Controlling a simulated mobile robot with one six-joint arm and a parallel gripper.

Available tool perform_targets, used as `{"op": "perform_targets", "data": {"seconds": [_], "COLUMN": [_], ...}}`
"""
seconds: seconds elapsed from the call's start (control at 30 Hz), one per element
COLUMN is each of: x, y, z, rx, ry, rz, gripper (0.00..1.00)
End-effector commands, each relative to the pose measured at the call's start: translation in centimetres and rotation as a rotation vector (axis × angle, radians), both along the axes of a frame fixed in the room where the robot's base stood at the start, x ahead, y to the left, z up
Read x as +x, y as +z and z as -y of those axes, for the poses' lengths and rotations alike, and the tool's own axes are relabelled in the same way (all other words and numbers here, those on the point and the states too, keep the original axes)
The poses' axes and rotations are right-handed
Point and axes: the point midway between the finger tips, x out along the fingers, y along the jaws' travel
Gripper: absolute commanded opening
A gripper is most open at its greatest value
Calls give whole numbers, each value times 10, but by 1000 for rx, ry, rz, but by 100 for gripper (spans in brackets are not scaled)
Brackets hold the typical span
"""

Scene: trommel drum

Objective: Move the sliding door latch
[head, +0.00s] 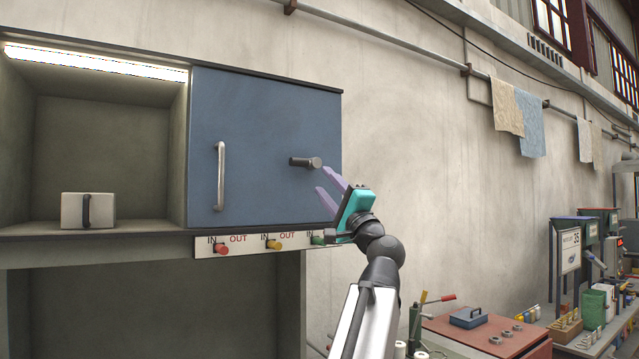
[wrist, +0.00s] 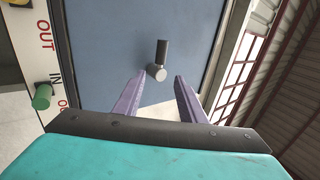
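The sliding door (head: 255,130) is a blue panel on the right half of a wall cabinet, with a vertical silver handle (head: 220,176) near its left side. A dark cylindrical latch knob (head: 305,162) sticks out near the door's right edge. In the wrist view the latch (wrist: 160,62) shows with a grey round end, just beyond the fingertips and roughly between their lines. My gripper (head: 326,182) has purple fingers and a teal body. It is open and empty, to the lower right of the latch, and seems apart from it. Its fingers (wrist: 160,80) frame the latch's end.
The cabinet's left half is open and holds a grey block with a dark handle (head: 87,210). A strip with red, yellow and green IN/OUT knobs (head: 250,244) runs below the door. A bench with a red top (head: 490,335) and tools stands at lower right.

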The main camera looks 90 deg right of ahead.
Motion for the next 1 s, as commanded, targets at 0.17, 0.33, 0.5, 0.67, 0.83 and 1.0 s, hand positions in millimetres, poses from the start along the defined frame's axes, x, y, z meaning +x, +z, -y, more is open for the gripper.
{"op": "perform_targets", "data": {"seconds": [0.17, 0.33, 0.5, 0.67, 0.83, 1.0], "x": [-12, -19, -22, -22, -22, -22], "y": [-18, -26, -28, -28, -28, -28], "z": [-21, -32, -36, -36, -36, -36], "rx": [-1, 0, 0, 0, 0, 0], "ry": [-1, -2, 0, 0, 0, -1], "rz": [1, 0, 0, 0, 0, 0], "gripper": [37, 37, 37, 37, 37, 37]}}
